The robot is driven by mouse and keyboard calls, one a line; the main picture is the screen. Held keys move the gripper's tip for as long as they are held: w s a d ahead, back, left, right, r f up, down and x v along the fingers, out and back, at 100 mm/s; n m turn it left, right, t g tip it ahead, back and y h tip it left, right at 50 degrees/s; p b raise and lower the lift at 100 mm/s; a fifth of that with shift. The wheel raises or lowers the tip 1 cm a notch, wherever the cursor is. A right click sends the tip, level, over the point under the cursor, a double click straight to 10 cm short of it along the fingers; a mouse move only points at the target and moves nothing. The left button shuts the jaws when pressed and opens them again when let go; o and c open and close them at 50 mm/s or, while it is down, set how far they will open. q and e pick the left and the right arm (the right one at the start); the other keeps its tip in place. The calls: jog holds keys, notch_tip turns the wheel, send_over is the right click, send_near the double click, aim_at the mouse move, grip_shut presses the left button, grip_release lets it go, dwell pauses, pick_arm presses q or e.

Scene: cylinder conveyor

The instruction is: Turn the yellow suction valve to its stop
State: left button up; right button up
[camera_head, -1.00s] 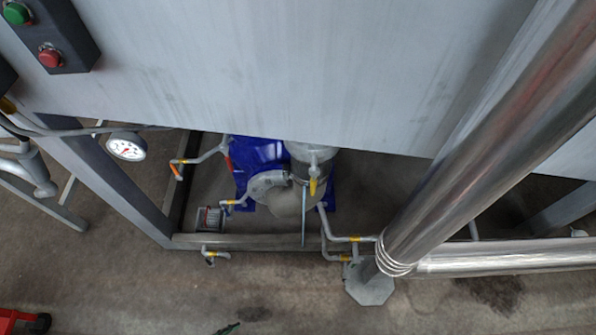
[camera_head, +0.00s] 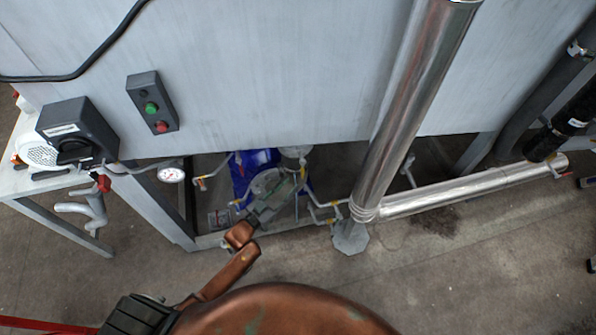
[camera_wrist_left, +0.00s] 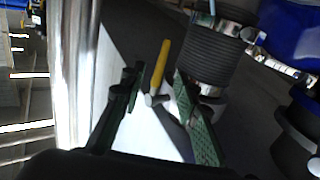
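The yellow valve handle (camera_head: 302,172) is small in the head view, at the pipe fitting by the blue pump (camera_head: 240,180). In the left wrist view the yellow handle (camera_wrist_left: 160,65) stands upright between the two green fingers of my left gripper (camera_wrist_left: 158,78). The fingers are apart, with a gap on each side of the handle; I cannot see any contact. In the head view my left gripper (camera_head: 283,197) reaches in over the pump, close to the valve, and partly covers the pump. My right gripper is not in view.
A grey panel (camera_head: 270,80) overhangs the pump. A shiny vertical pipe (camera_head: 405,120) and a low horizontal pipe (camera_head: 460,190) stand to the right. A pressure gauge (camera_head: 171,174) and a control box (camera_head: 152,102) are at the left. The front floor is clear.

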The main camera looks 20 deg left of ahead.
aim_at(302, 171)
pick_arm(q)
jog(key=x, duration=0.2)
jog(key=b+x, duration=0.1)
jog(key=x, duration=0.2)
jog(key=r+x, duration=0.1)
jog(key=x, duration=0.2)
jog(key=shift+w+r+b, duration=0.1)
jog(key=shift+w+b, duration=0.2)
jog(key=shift+b, duration=0.1)
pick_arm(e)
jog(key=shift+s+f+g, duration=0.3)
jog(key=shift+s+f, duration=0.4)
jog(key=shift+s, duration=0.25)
pick_arm(q)
jog(key=shift+c, duration=0.6)
grip_shut()
